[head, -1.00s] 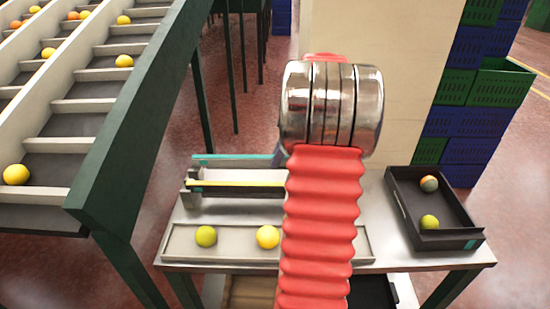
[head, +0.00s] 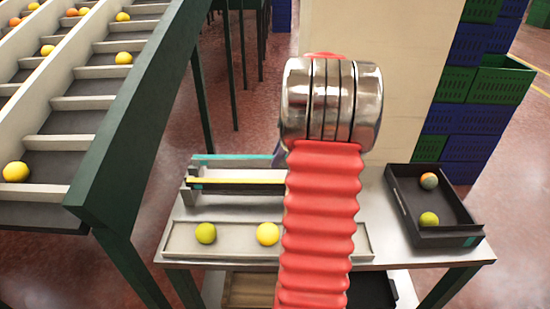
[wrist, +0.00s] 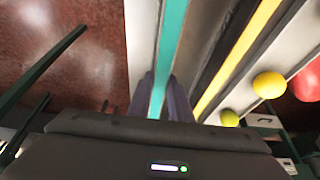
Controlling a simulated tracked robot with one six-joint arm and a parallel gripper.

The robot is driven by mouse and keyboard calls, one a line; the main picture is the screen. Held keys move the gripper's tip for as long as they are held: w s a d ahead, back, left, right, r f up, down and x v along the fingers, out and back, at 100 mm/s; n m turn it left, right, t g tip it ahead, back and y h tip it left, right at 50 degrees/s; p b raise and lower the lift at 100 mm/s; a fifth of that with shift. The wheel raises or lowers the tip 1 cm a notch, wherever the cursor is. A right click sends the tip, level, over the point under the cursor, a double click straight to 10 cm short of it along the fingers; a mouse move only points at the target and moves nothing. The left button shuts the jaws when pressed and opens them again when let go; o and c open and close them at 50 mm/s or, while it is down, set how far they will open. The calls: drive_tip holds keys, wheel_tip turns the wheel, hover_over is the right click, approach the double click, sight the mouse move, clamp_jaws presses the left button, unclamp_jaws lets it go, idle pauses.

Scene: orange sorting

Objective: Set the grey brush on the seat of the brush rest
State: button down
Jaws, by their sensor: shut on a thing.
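A long bar with a teal top strip (head: 232,158), which I take to be the grey brush, lies level along the back of the steel table. In the wrist view its teal strip (wrist: 173,45) runs between the fingers of my gripper (wrist: 165,98), which is shut on it. A dark rail with a yellow strip (head: 240,183) runs parallel in front of it and also shows in the wrist view (wrist: 235,60). A grey end bracket (head: 190,190) stands at the left. I cannot tell which part is the seat, or whether the bar touches it. My arm hides the right ends.
A shallow tray (head: 185,252) at the table's front holds a green fruit (head: 205,233) and a yellow one (head: 268,234). A black tray (head: 447,205) with two fruits stands at right. A sloping conveyor (head: 125,120) is at left, a pale pillar (head: 400,60) behind.

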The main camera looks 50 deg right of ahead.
drive_tip(key=shift+f, duration=0.6)
drive_tip(key=c, duration=1.5)
unclamp_jaws()
drive_tip(key=shift+c, duration=0.2)
drive_tip(key=v, duration=1.3)
drive_tip(key=shift+r, duration=0.35)
drive_tip(key=shift+s+d, duration=0.1)
